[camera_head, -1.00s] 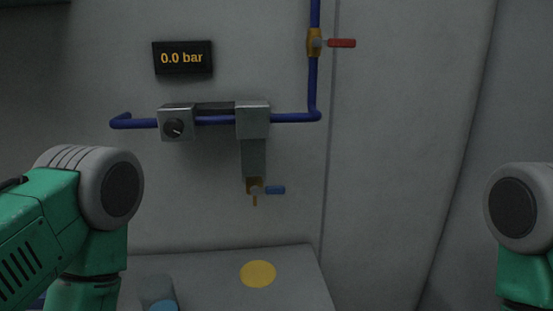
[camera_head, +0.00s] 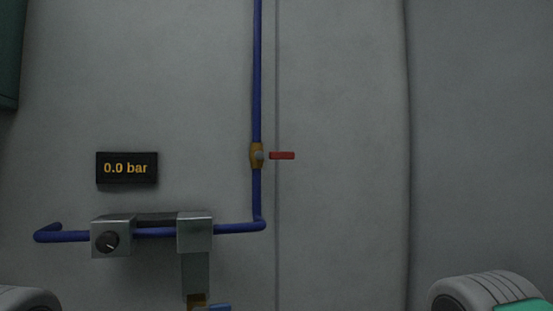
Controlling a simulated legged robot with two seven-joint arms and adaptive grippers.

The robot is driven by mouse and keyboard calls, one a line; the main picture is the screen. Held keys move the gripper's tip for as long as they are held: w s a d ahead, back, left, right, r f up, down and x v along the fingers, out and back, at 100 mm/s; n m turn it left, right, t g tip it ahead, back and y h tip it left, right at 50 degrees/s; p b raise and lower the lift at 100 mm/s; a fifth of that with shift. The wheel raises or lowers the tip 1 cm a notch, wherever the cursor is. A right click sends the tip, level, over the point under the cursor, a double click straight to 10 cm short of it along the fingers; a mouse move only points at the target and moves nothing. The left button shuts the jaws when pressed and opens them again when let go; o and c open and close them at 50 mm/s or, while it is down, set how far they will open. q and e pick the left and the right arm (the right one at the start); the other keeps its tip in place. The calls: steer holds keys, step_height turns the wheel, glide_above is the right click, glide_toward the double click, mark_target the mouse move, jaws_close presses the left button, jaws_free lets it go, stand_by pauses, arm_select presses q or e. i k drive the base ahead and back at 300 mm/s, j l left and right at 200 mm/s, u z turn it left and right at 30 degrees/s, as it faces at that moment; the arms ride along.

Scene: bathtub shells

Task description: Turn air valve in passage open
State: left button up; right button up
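The air valve (camera_head: 257,156) is a brass body on the vertical blue pipe, in the middle of the head view. Its red handle (camera_head: 282,156) points right, level and across the pipe. A display (camera_head: 127,168) to its left reads 0.0 bar. Neither of my grippers shows. Only a grey and green part of my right arm is at the bottom right and a grey part of my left arm at the bottom left, both well below the valve and apart from it.
The blue pipe (camera_head: 257,75) runs up the pale wall and bends left at the bottom through a grey regulator block (camera_head: 195,233) and a knob box (camera_head: 112,238). A blue handle (camera_head: 218,308) is cut by the bottom edge. A dark box (camera_head: 10,55) is at the upper left. Wall right of the valve is clear.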

mark_target(258, 154)
steer(key=l+z, duration=0.1)
steer(key=l, duration=1.2)
